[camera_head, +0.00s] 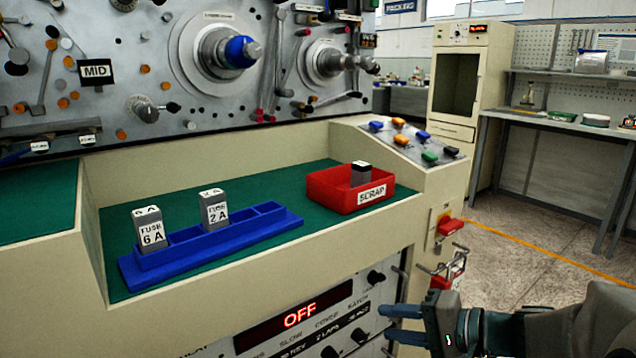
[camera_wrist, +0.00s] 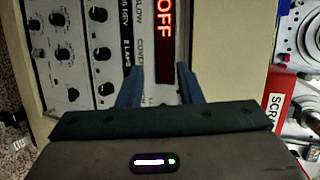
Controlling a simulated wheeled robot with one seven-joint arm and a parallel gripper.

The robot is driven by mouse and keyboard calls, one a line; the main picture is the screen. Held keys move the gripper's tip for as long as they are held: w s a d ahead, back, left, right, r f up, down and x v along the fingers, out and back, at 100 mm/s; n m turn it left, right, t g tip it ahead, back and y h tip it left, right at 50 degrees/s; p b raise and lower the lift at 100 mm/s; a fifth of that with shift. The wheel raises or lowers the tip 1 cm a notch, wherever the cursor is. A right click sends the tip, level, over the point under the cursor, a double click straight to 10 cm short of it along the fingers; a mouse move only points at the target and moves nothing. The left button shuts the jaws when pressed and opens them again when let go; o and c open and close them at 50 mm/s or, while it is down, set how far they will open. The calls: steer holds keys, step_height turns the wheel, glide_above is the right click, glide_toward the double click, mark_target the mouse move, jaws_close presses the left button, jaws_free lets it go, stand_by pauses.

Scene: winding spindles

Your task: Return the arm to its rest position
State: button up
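My gripper (camera_head: 402,324) is at the lower right in the head view, in front of the machine's control panel. Its two blue fingers are apart with nothing between them. In the wrist view my gripper (camera_wrist: 160,88) also shows its fingers spread, facing the panel with the red OFF display (camera_wrist: 165,30). The same OFF display (camera_head: 300,314) shows at the bottom of the head view. My arm (camera_head: 590,322) reaches in from the right edge.
A blue rack (camera_head: 215,243) holds a 6 A fuse (camera_head: 151,230) and a 2 A fuse (camera_head: 214,209) upright. A red SCRAP bin (camera_head: 335,194) holds a grey block (camera_head: 360,174). Knobs (camera_head: 376,277) stick out near my gripper. Open floor (camera_head: 530,240) lies at the right.

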steer(key=s+a+r+n+g+h+p, duration=0.35)
steer(key=s+r+g+h+p, duration=0.2)
steer(key=s+r+p, duration=0.7)
steer(key=w+d+r+n+h+p, duration=0.1)
steer(key=d+r+n+h+p, duration=0.2)
steer(key=r+h+p, duration=0.3)
steer(key=shift+w+d+r+n+p, duration=0.35)
steer(key=shift+d+r+p, duration=0.5)
steer(key=shift+r+p, duration=2.65)
steer(key=shift+s+t+p+x, duration=0.2)
steer(key=shift+t+p+x, duration=0.05)
steer(key=shift+p+x, duration=0.85)
